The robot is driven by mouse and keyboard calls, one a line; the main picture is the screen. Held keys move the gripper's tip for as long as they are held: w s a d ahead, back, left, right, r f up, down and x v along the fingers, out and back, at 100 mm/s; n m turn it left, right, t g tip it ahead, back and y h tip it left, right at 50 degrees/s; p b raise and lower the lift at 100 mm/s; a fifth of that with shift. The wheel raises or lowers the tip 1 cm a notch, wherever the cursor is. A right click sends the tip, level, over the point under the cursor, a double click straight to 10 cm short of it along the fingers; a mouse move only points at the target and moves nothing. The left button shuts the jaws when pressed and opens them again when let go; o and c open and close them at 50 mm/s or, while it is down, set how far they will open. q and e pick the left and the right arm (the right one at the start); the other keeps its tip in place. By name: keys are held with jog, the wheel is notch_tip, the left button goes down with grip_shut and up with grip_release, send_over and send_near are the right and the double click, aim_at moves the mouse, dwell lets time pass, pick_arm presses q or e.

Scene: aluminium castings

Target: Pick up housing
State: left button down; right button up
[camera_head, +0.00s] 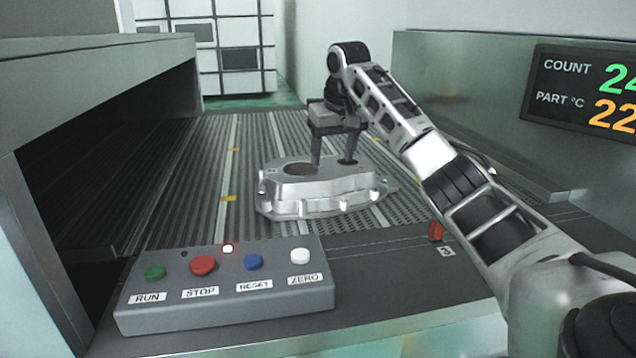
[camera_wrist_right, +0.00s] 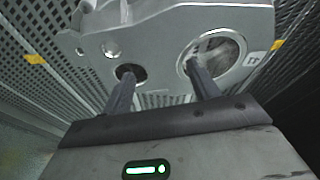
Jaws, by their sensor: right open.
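The housing (camera_head: 322,192) is a silver aluminium casting with a bolted flange, lying flat on the ribbed conveyor. My right gripper (camera_head: 333,162) is over its far side, pointing down, with its two fingers apart and nothing held between them. In the right wrist view the housing (camera_wrist_right: 160,40) shows a large round bore and smaller holes. There, the fingers of my right gripper (camera_wrist_right: 160,72) overlap the large bore and a smaller dark hole; I cannot tell whether they touch or enter them. My left gripper is out of view.
A grey control box (camera_head: 225,308) with green, red, blue and white buttons stands in front of the housing. The conveyor (camera_head: 190,190) is clear to the left. A dark tunnel opening (camera_head: 100,165) is at left. A display panel (camera_head: 585,90) hangs at right.

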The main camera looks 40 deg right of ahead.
aim_at(328, 164)
jog(key=shift+p+x, duration=0.55)
jog(key=shift+x, duration=2.4)
jog(key=shift+w+a+r, duration=0.1)
jog(key=shift+a+r, duration=0.05)
jog(key=shift+a, duration=0.05)
grip_shut()
jog(key=shift+w+r, duration=0.1)
jog(key=shift+w, duration=0.05)
